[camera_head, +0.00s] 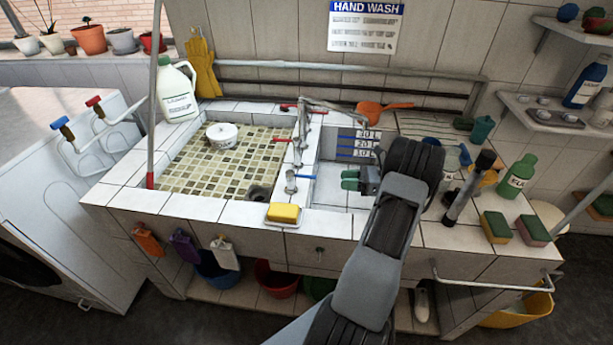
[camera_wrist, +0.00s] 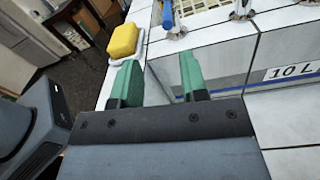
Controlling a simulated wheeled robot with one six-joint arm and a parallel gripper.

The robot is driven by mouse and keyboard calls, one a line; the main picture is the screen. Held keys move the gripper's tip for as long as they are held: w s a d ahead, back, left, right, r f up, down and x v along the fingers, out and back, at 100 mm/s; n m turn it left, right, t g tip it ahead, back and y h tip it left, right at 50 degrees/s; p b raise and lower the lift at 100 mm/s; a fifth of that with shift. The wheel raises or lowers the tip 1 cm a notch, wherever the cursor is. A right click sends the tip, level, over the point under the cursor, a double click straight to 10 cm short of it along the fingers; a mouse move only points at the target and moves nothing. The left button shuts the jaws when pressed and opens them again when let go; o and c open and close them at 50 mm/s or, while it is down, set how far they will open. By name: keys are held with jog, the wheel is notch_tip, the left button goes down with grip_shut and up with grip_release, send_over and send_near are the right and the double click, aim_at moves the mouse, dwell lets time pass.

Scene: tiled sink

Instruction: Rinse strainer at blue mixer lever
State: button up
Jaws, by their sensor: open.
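My gripper (camera_head: 352,180) is open and empty over the front of the right basin; its two green fingers also show in the wrist view (camera_wrist: 160,80). A short tap with a blue lever (camera_head: 306,177) stands on the tiled divider, left of my gripper; the lever also shows at the top of the wrist view (camera_wrist: 167,14). An orange bowl-shaped utensil with a handle (camera_head: 370,112) lies behind the right basin; I cannot tell if it is the strainer. A small white round vessel (camera_head: 222,134) sits in the left basin; its holes, if any, are too small to tell.
A yellow sponge (camera_head: 283,212) sits on a dish at the front edge and shows in the wrist view (camera_wrist: 123,40). A metal faucet (camera_head: 300,135) with a red lever (camera_head: 287,108) stands on the divider. Bottles and sponges crowd the right counter. A white jug (camera_head: 177,92) stands back left.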

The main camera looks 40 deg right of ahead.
jog(key=t+p, duration=0.1)
jog(key=p, duration=0.1)
send_near(295, 175)
jog(key=shift+m, duration=0.4)
jog(key=x, duration=0.5)
jog(key=shift+w+f, duration=0.15)
jog(key=shift+w, duration=0.3)
grip_shut()
